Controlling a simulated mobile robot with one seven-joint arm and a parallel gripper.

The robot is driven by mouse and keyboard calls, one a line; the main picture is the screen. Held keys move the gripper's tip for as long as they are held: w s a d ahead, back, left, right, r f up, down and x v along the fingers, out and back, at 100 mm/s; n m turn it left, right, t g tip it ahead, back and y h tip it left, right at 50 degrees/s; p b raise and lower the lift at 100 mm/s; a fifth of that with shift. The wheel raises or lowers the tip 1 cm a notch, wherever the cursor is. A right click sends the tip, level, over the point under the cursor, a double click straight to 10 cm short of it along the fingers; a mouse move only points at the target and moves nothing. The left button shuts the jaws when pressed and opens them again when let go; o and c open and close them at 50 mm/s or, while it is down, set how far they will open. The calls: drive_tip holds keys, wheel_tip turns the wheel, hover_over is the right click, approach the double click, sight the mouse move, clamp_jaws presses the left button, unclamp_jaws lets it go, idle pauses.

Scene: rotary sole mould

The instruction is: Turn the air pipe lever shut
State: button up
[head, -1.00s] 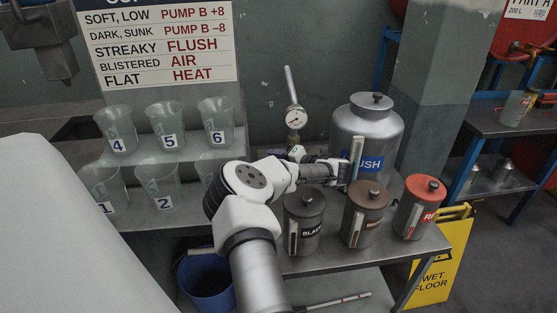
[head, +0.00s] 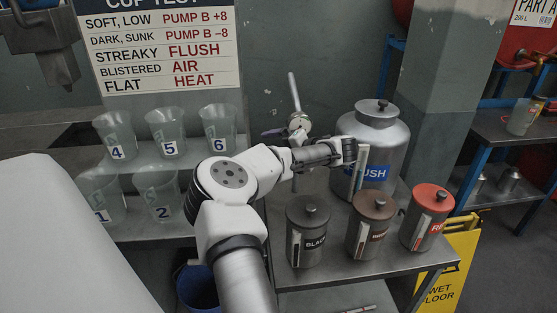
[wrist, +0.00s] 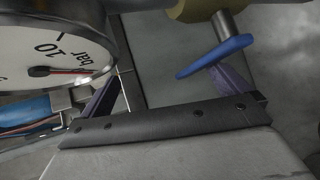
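The air pipe lever (wrist: 215,56) is a flat blue handle on a stem under a brass valve body (wrist: 200,8) in the wrist view. A small bluish piece beside the gauge in the head view may be the lever, but I cannot tell for sure. My gripper (wrist: 167,77) is open, its two purple-dark fingers wide apart with nothing between them. In the head view, my arm's end is beside the pipe, and the fingers are not clear there.
A round pressure gauge (wrist: 50,45) is close by the left finger; it also shows on the pipe in the head view (head: 300,119). The FLUSH tank (head: 372,140) stands right of my arm. Several lidded pots, including a black one (head: 308,232), stand in front.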

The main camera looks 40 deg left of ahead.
drive_tip(key=shift+n+t+y, duration=0.3)
drive_tip(key=shift+t+y, duration=0.1)
drive_tip(key=shift+y, duration=0.4)
drive_tip(key=r, duration=1)
drive_tip(key=w+r, duration=0.1)
drive_tip(key=r, duration=0.4)
drive_tip(key=shift+w+d, duration=0.1)
drive_tip(key=shift+d, duration=0.2)
drive_tip(key=c, duration=0.3)
drive_tip(key=shift+d+r, duration=0.15)
drive_tip(key=c, duration=0.6)
drive_tip(key=shift+a+f, duration=0.3)
drive_tip(key=shift+f, duration=0.35)
drive_tip(key=shift+d, duration=0.1)
